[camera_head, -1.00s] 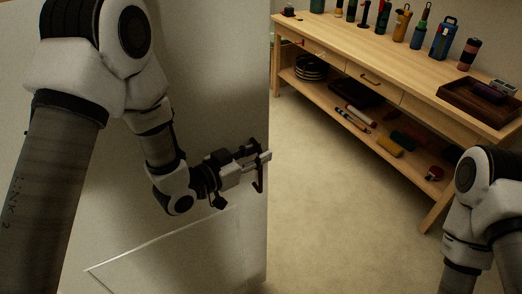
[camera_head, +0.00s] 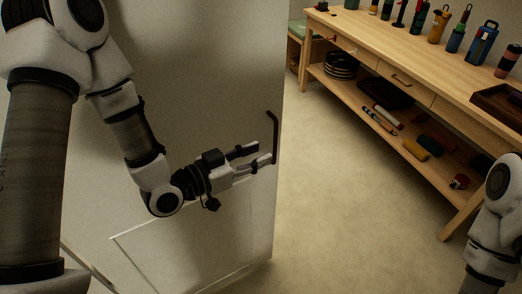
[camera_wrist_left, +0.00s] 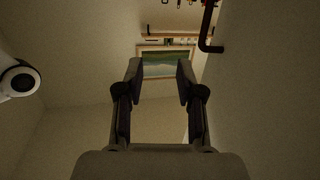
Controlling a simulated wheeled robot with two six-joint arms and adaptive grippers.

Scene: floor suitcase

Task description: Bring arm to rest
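My left gripper (camera_head: 262,154) is in front of the pale door (camera_head: 225,75), near its right edge, with its two fingers apart and nothing between them. The dark bent door handle (camera_head: 274,135) stands just beyond the fingertips, apart from or barely beside them; I cannot tell if they touch. In the left wrist view the open fingers (camera_wrist_left: 157,80) frame empty space, and the handle (camera_wrist_left: 207,35) is at the upper right, outside them. My right arm (camera_head: 498,215) shows at the right edge; its gripper is out of view.
A wooden workbench (camera_head: 420,85) with bottles on top and a lower shelf of items stands at the right. Open carpet (camera_head: 340,215) lies between the door and bench. A framed picture (camera_wrist_left: 165,63) hangs on a wall in the left wrist view.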

